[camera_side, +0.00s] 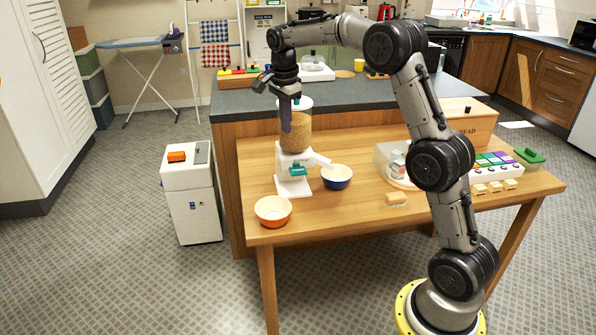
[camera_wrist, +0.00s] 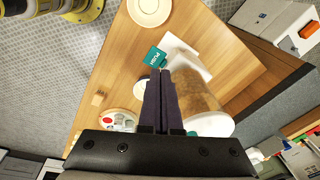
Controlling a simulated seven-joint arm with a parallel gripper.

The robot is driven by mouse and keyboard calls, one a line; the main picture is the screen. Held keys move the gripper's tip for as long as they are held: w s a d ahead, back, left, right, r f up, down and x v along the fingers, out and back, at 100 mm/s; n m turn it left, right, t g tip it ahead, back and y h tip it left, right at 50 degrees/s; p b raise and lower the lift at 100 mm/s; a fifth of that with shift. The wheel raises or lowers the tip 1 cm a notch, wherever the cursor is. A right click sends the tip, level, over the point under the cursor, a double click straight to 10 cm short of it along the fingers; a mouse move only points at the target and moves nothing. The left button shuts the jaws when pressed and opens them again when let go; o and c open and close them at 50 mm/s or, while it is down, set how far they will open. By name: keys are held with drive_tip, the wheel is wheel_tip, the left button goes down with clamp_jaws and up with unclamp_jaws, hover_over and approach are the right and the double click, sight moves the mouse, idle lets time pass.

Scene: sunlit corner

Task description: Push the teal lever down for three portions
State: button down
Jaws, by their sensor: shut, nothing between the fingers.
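The dispenser is white with a clear hopper of tan grain (camera_side: 297,132) and stands on the wooden table. Its teal lever (camera_side: 298,170) sticks out low on the front; in the wrist view the lever (camera_wrist: 155,57) reads PUSH. My gripper (camera_side: 286,130) has dark purple fingers pointing down, above the lever and beside the hopper. The fingers (camera_wrist: 166,72) are together and empty, apart from the lever. A blue bowl (camera_side: 337,178) stands right of the dispenser by its white chute. In the wrist view the fingers overlap part of the hopper (camera_wrist: 195,90).
An orange bowl (camera_side: 272,212) stands at the table's front left. A clear-sided box (camera_side: 388,160), a small tan block (camera_side: 396,198) and a white tray of coloured squares (camera_side: 495,167) lie to the right. A bread box (camera_side: 470,120) stands behind. A white bin (camera_side: 191,200) is left of the table.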

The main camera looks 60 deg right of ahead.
drive_tip(key=g, duration=0.1)
approach(297, 171)
drive_tip(key=r, duration=0.1)
drive_tip(key=shift+w+d+f+m, duration=0.2)
drive_tip(key=shift+w+m, duration=0.05)
drive_tip(key=shift+m, duration=0.15)
drive_tip(key=shift+s+d+f, duration=0.1)
drive_tip(key=shift+d+f, duration=0.05)
drive_tip(key=shift+f, duration=1.6)
drive_tip(key=shift+d+f, duration=0.15)
drive_tip(key=shift+f, duration=1.55)
